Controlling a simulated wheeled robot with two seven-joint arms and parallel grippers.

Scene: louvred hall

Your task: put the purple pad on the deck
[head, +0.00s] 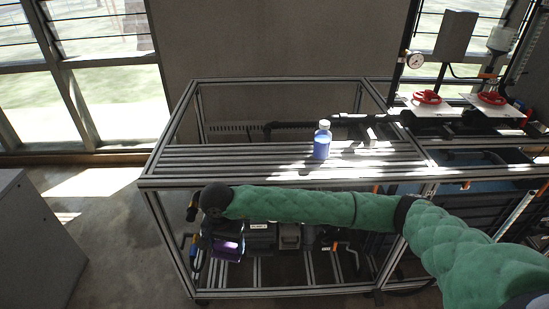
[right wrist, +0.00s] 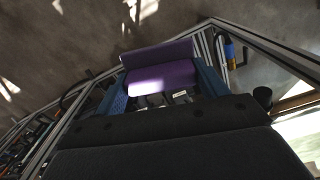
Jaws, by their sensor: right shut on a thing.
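The purple pad (head: 229,248) is held in my right gripper (head: 222,246), in front of the frame's near left side and lower than the deck. In the right wrist view the pad (right wrist: 162,78) sits between the two blue fingers, which are shut on it, and part of it is brightly lit. The deck (head: 230,158) is the slatted metal top of the frame, up and behind the gripper in the head view. My left gripper is in neither view.
A blue bottle with a white cap (head: 322,140) stands on the deck, right of its middle. The deck's left part is clear. Dark equipment (head: 290,235) sits on the lower level of the frame. A grey cabinet (head: 35,235) stands at the left.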

